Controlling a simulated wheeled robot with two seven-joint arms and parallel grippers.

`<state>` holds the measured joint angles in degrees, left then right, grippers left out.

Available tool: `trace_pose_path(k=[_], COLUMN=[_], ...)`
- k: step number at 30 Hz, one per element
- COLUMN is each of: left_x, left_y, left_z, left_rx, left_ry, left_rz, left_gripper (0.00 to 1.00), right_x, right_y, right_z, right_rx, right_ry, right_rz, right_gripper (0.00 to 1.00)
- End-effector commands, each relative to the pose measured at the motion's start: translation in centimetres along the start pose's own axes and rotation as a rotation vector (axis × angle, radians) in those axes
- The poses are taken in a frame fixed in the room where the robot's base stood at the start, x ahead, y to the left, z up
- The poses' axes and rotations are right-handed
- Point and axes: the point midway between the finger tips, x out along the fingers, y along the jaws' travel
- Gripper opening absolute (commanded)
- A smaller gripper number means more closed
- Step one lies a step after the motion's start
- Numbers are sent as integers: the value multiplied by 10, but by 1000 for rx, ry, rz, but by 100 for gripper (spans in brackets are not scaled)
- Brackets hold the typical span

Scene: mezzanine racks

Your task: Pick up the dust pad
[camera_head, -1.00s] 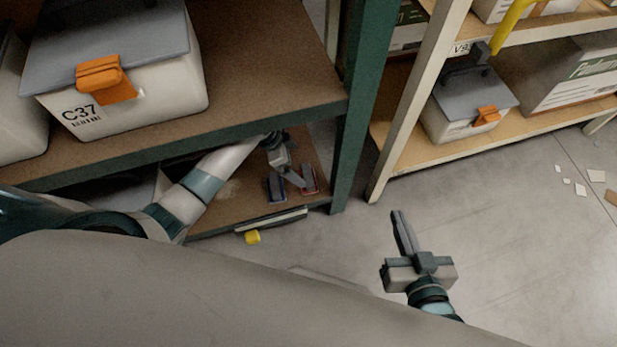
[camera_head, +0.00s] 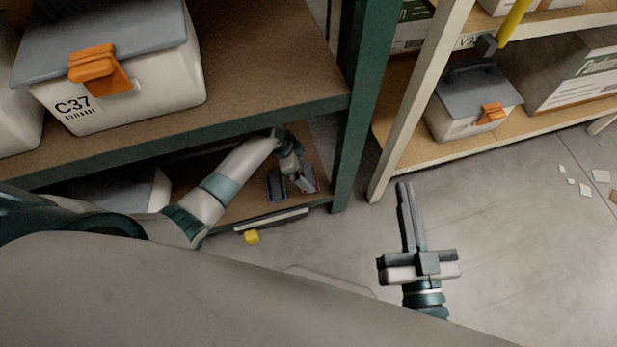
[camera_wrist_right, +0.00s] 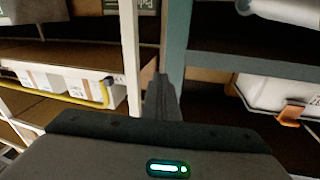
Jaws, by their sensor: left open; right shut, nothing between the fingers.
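I cannot tell for certain which thing is the dust pad.
The green rack's upper shelf (camera_head: 250,90) and post (camera_head: 355,110) stand close to my left arm. A grey-lidded C37 bin (camera_head: 150,90) sits above. A yellow piece (camera_head: 251,237) is below the lower shelf's front edge. A pale rack (camera_head: 425,90) stands right; floor scraps (camera_head: 600,176) lie beyond.

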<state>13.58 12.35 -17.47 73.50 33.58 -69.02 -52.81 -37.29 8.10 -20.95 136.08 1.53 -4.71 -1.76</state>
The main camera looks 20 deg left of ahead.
Motion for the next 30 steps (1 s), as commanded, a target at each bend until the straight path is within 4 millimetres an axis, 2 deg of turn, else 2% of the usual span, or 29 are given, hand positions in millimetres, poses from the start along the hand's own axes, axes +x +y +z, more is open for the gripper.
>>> trace_pose_path(k=[13, 30], left_x=[6, 48], left_y=[0, 2], left_z=[1, 6], left_rx=[-1, 0], left_ry=[0, 0], left_rz=[1, 0], left_gripper=[100, 100], right_x=[0, -21], right_y=[-2, -22], right_z=[-5, -66], right_rx=[-2, -10], right_ry=[32, 390], right_rz=[-3, -36], right_gripper=[0, 0])
